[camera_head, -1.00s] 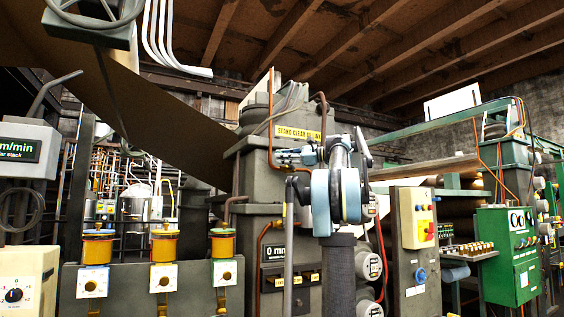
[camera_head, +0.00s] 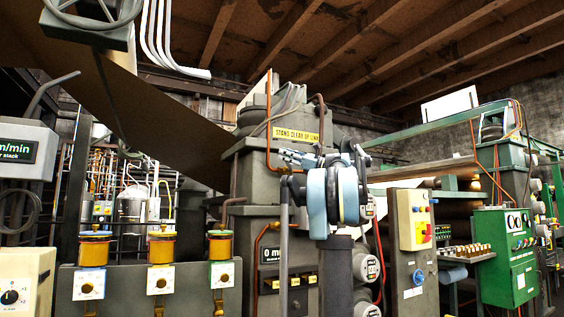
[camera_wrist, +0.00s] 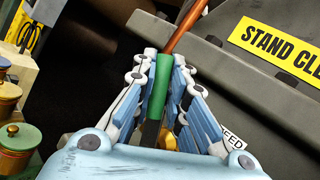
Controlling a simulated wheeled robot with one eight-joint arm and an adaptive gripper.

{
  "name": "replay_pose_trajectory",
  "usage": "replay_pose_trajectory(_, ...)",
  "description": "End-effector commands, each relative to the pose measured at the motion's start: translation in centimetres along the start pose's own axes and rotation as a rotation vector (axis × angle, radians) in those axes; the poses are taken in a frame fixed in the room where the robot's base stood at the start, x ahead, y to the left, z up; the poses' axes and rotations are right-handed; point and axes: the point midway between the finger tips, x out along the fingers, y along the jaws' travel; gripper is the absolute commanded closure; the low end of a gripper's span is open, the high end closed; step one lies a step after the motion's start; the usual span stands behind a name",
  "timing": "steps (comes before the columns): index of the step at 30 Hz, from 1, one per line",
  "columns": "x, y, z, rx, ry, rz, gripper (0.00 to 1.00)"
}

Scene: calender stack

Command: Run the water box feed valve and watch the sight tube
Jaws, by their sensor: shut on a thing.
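My gripper (camera_wrist: 165,62) is shut on a green sleeve-like handle (camera_wrist: 163,76) in the middle of the wrist view. A copper-coloured rod or pipe (camera_wrist: 186,24) shows just above the handle. A white label ending in "EED" (camera_wrist: 236,163) is partly hidden behind the right finger. In the head view my gripper (camera_head: 290,158) is in front of the grey machine frame (camera_head: 256,180), below the yellow "STAND CLEAR" sign (camera_head: 297,134). The green handle cannot be made out there. I cannot clearly pick out a sight tube in either view.
Several lidded pots (camera_head: 162,247) stand on a grey panel at the lower left. A beige switch box (camera_head: 413,218) with a red-and-yellow switch and a green control cabinet (camera_head: 507,256) stand to the right. A brown web (camera_head: 140,105) slants overhead.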

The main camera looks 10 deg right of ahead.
Motion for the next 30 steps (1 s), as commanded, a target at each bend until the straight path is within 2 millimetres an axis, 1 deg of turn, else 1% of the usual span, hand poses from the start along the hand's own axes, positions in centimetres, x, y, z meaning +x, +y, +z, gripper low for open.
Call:
replay_pose_trajectory(6,-0.7,-0.9,0.1,0.119,-0.097,-0.088,1.00)
replay_pose_trajectory(15,-1.4,-1.9,0.2,0.231,-0.189,-0.170,1.00)
replay_pose_trajectory(30,-1.7,-2.3,0.2,0.275,-0.225,-0.204,1.00)
